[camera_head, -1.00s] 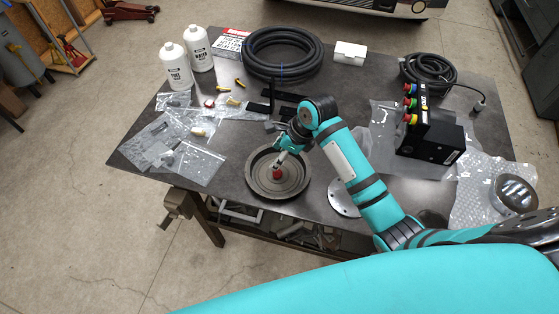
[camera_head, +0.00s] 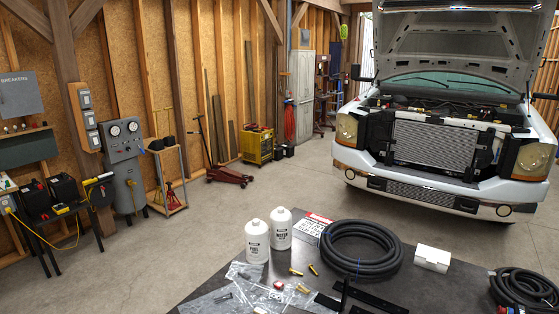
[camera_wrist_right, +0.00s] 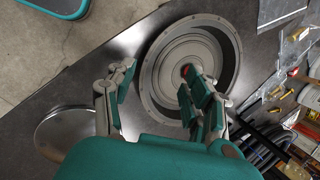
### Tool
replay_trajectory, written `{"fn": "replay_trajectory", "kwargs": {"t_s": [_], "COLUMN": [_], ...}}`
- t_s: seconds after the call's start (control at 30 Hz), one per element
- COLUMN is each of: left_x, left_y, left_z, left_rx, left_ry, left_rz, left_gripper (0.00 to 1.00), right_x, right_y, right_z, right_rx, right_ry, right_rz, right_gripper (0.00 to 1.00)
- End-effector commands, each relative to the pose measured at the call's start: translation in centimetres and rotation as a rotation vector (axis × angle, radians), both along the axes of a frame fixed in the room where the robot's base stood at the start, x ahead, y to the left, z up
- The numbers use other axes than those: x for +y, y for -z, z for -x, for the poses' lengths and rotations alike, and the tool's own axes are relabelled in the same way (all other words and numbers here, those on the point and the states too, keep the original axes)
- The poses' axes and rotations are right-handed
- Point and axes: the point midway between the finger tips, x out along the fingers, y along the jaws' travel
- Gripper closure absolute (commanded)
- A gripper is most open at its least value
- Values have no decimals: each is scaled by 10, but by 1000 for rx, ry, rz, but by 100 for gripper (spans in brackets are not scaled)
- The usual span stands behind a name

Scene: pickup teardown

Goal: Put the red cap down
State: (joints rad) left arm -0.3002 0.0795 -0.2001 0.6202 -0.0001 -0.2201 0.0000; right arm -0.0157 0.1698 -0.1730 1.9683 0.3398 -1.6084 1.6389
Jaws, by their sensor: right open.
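The red cap (camera_wrist_right: 184,70) shows as a small red patch at the centre of the round grey metal dish (camera_wrist_right: 228,42) in the right wrist view. One finger of my right gripper (camera_wrist_right: 157,80) partly hides it. The cap and dish do not show in the head view now. My left gripper is in neither view.
The dark table (camera_head: 215,290) carries two white bottles (camera_head: 257,241), a coiled black hose (camera_head: 360,250), a white box (camera_head: 432,258) and plastic bags. A flat round metal disc (camera_wrist_right: 66,130) lies beside the dish. A pickup (camera_head: 445,120) with its hood up stands behind.

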Motion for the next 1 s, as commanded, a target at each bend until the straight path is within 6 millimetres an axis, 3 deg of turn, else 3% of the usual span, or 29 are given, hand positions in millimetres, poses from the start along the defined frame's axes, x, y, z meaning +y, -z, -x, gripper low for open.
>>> {"fn": "replay_trajectory", "kwargs": {"t_s": [0.03, 0.2, 0.4, 0.87, 0.9, 1.0], "left_x": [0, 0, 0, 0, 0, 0], "left_y": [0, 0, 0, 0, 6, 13], "left_z": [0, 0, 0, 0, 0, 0], "left_rx": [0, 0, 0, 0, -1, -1], "left_ry": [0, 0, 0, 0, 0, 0], "left_rz": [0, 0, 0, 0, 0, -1], "left_gripper": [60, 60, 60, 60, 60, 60], "right_x": [-2, -13, -25, -45, -44, -43], "right_y": [3, 1, -8, -31, -12, 18], "right_z": [18, 69, 110, 164, 159, 153], "right_rx": [-30, -136, -201, -232, -227, -220], "right_ry": [-117, -553, -939, -1458, -1457, -1458], "right_rz": [45, 228, 394, 605, 599, 591], "right_gripper": [48, 48, 48, 48, 48, 48]}}
